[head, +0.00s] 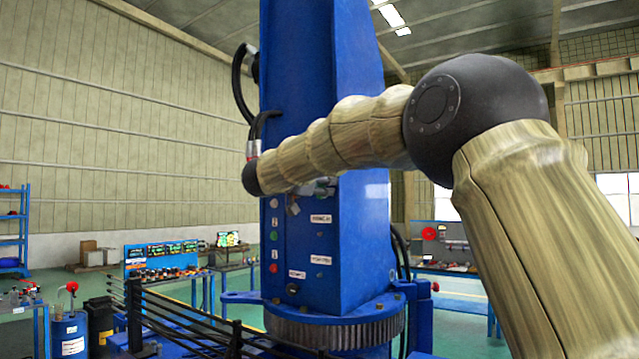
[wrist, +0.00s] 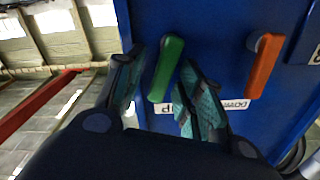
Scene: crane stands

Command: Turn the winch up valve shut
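A green lever handle (wrist: 166,69) and an orange lever handle (wrist: 265,65) sit side by side on the blue crane panel (wrist: 215,30) in the wrist view. A white label (wrist: 234,104) below them appears upside down and is partly covered by a finger, so I cannot tell which valve it names. My gripper (wrist: 158,65) has its two teal-padded fingers apart, one on each side of the green handle. I see a gap at the left finger; contact on the right is unclear. In the head view my arm hides the gripper and most of the levers.
The blue crane column (head: 350,240) stands on a toothed base ring (head: 335,327). Black hoses (head: 243,85) loop at its left side. Black rails (head: 175,320) run low at front left. A bench with small parts (head: 165,268) stands behind left, and a blue drum (head: 69,335) at far left.

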